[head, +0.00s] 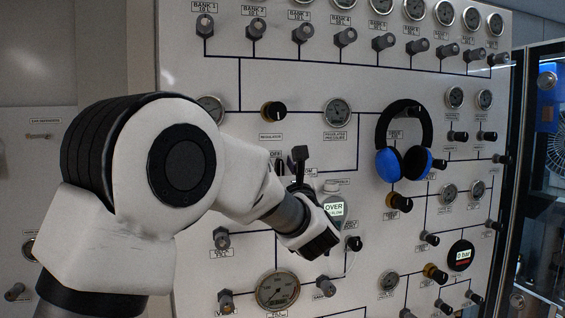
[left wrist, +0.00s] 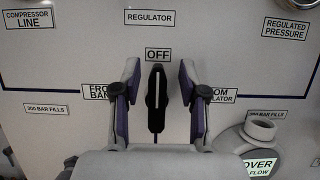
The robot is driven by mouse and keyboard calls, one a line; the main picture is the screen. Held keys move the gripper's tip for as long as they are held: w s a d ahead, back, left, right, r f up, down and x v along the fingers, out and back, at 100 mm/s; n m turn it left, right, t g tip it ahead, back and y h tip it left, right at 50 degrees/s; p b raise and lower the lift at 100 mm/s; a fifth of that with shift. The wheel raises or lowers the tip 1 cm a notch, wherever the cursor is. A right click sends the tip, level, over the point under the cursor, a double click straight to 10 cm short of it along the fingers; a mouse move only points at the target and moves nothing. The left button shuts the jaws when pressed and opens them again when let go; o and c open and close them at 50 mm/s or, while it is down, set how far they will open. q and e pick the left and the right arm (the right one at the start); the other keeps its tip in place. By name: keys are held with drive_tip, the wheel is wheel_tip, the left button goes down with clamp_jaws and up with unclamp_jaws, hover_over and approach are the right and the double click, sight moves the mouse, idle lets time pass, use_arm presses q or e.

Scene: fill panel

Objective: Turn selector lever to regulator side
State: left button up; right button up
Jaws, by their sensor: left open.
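The selector lever (left wrist: 157,98) is a black handle with a pale line down its middle. In the left wrist view it stands upright, pointing at the OFF label (left wrist: 158,55). The FROM BANK label (left wrist: 97,91) is to its left and the FROM REGULATOR label (left wrist: 224,96) to its right, both partly covered by the fingers. My left gripper (left wrist: 159,75) is open, one finger on each side of the lever, with visible gaps. In the head view my left arm reaches to the panel and hides much of this spot. My right gripper is not in view.
The white panel (head: 290,80) carries several gauges and knobs. Blue and black headphones (head: 427,125) hang to the right of the lever area.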

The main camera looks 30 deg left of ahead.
use_arm(q)
drive_tip(key=shift+s+a, duration=0.1)
drive_tip(key=shift+a, duration=0.05)
clamp_jaws()
drive_tip(key=shift+f+b, duration=0.1)
drive_tip(key=shift+b, duration=0.2)
